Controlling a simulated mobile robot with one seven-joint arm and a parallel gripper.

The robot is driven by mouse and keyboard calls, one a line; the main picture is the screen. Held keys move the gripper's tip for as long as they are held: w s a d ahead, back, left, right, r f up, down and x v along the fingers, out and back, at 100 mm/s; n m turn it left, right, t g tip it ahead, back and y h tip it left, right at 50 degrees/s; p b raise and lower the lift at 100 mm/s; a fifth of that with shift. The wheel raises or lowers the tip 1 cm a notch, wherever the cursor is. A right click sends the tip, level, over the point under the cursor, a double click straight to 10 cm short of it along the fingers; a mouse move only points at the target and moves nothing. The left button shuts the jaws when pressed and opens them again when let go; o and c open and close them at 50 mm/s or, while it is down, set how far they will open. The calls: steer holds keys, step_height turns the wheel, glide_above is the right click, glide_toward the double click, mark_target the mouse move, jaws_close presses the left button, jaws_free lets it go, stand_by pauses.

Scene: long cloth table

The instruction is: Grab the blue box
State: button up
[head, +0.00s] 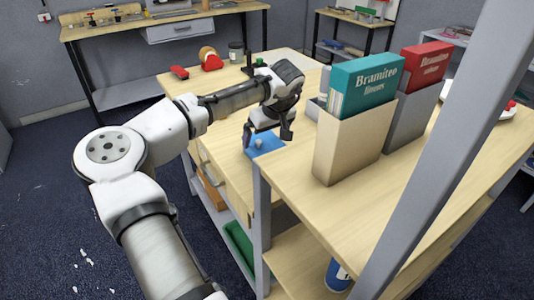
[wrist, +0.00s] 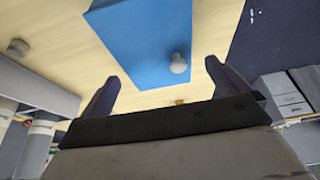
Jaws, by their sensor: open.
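The blue box (head: 265,144) lies on the wooden table, close to the near edge, just below my gripper in the head view. In the wrist view the blue box (wrist: 140,38) shows large at the top, with a pale round knob (wrist: 178,63) on it. My gripper (head: 268,131) is open. In the wrist view its two fingers (wrist: 160,78) stand apart, with the box ahead between and beyond them. Whether the fingertips touch the box cannot be told.
A beige file holder (head: 350,145) with a teal book (head: 366,84) stands right of my gripper, and a grey holder (head: 410,115) with a red book (head: 425,66) beside it.

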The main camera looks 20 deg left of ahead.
mark_target(265, 143)
steer(key=shift+d+p+x, duration=0.2)
steer(key=shift+p+x, duration=0.3)
steer(key=shift+x, duration=0.9)
steer(key=shift+d+p+x, duration=0.15)
steer(key=shift+p+x, duration=0.3)
steer(key=shift+x, duration=0.95)
steer(key=shift+f, duration=0.1)
steer(key=c, duration=0.9)
